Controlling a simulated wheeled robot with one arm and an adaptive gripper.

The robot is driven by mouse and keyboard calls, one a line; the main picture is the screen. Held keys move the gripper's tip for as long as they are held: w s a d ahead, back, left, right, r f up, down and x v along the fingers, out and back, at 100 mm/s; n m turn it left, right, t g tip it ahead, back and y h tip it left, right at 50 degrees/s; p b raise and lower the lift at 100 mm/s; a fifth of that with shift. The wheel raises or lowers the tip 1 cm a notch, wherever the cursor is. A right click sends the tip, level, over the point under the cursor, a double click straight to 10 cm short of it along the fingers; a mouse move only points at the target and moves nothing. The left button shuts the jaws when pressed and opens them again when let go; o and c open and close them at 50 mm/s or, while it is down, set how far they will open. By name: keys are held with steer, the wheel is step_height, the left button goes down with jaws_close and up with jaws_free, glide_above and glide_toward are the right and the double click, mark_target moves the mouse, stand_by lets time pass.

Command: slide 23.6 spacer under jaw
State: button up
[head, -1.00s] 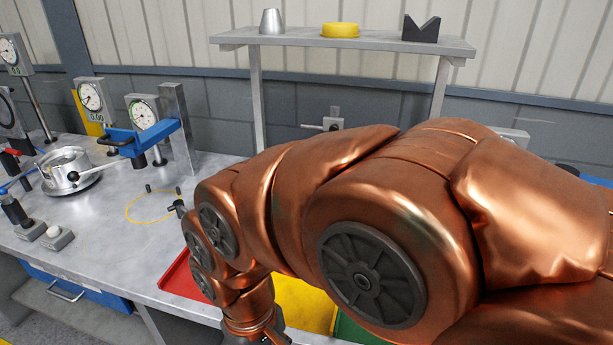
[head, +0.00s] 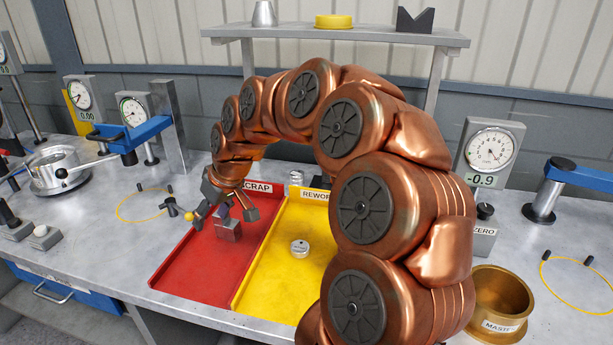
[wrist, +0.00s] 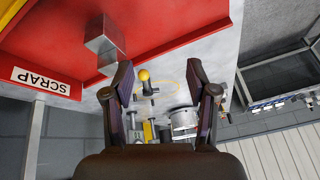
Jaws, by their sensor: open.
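My gripper (head: 226,210) is over the left part of the red scrap tray (head: 172,275), fingers apart and nothing between them. In the wrist view my gripper (wrist: 160,75) is also open. A grey stepped metal block (head: 228,230) stands in the red tray just below the fingers; the block (wrist: 105,42) also shows in the wrist view, left of the fingers. No 23.6 marking is readable, so I cannot tell which part is the spacer. A round metal clamping fixture (head: 55,170) stands at the bench's left; I cannot tell whether it carries the jaw.
A yellow-knobbed lever (head: 188,216) stands beside the red tray, near my gripper. The yellow rework tray (head: 262,290) holds a small round labelled part (head: 300,249). A blue-armed gauge stand (head: 130,135) is behind left. A brass pot (head: 500,300) stands at the right.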

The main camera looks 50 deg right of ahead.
steer(key=w+d+f+m+t+h+b, duration=0.1)
steer(key=w+d, duration=0.2)
steer(key=d, duration=0.5)
steer(key=w+d+f+m+t+h, duration=0.1)
steer(key=w+d, duration=0.2)
steer(key=d, duration=0.5)
steer(key=m+t+h+b, duration=0.1)
steer(key=m+h, duration=0.1)
steer(key=h, duration=0.1)
glide_toward(301, 178)
steer(key=x, duration=0.4)
steer(key=shift+d+f, duration=0.2)
steer(key=shift+f, duration=0.05)
steer(key=shift+w, duration=0.1)
steer(key=shift+p+x, duration=0.3)
steer(key=shift+x, duration=0.5)
steer(key=shift+a+p+x, duration=0.2)
steer(key=shift+p+x, duration=0.45)
steer(key=shift+x, duration=2.45)
